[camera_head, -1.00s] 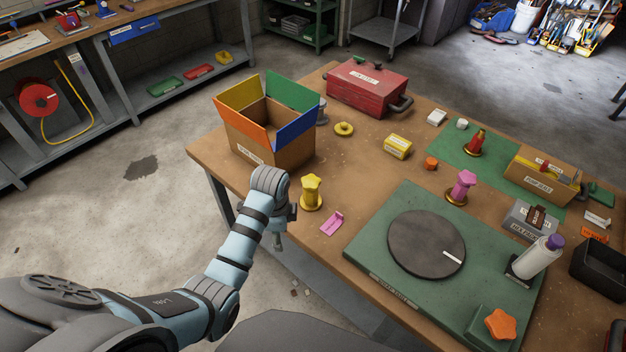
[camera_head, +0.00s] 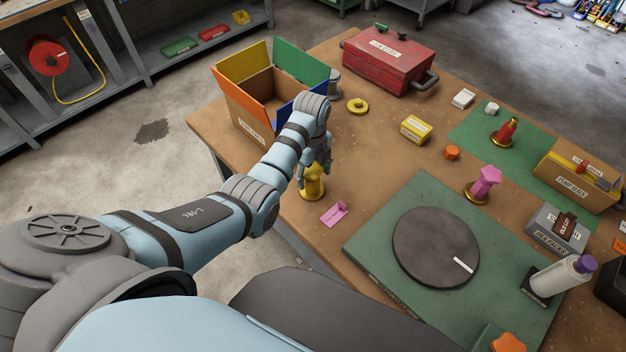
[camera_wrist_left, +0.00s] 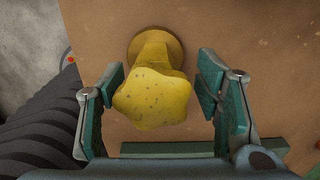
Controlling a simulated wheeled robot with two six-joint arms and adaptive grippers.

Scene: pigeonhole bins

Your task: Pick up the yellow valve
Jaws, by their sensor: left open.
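The yellow valve (camera_head: 313,184) stands upright on the wooden table, with a star-shaped knob on top and a round base. In the left wrist view, the yellow valve (camera_wrist_left: 153,95) shows its knob between the two fingers, with gaps on both sides. My left gripper (camera_head: 314,168) is open at the top of the valve and hides part of it in the head view. In the wrist view the left gripper (camera_wrist_left: 160,90) has its fingers spread either side of the knob. My right gripper is not in view.
An open cardboard box (camera_head: 248,121) with coloured flaps stands behind the left gripper. A pink piece (camera_head: 335,213) lies just right of the valve. A green board (camera_head: 385,290) with a dark disc (camera_head: 425,240) and a pink valve (camera_head: 484,183) are further right.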

